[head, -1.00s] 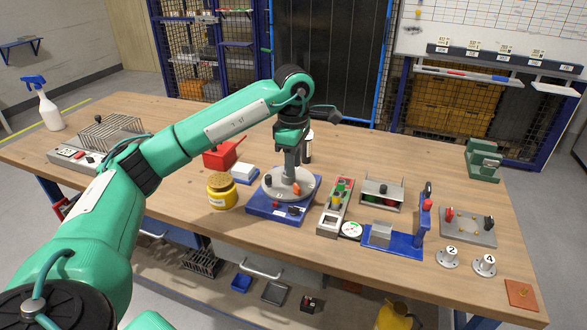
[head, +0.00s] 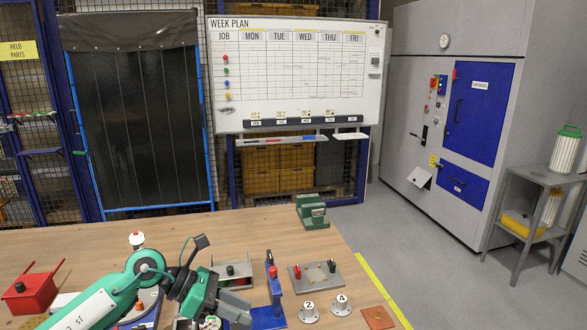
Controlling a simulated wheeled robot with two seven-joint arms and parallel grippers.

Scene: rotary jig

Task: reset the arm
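My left arm comes in at the bottom left and bends at a green joint. My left gripper (head: 238,307) is low in the head view, over the front of the bench, with its grey fingers pointing right and down beside the blue fixture (head: 268,318). I cannot tell how far apart the fingers are, and I see nothing clearly held. The rotary jig (head: 148,316) is mostly hidden behind my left arm; only part of its disc and base shows. My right gripper is not in view.
A red box (head: 33,292) stands at the left. A grey plate with knobs (head: 318,275), numbered knobs (head: 309,313) and a copper-coloured plate (head: 377,317) lie to the right. A green block (head: 312,212) is at the back right. The back middle of the bench is mostly clear.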

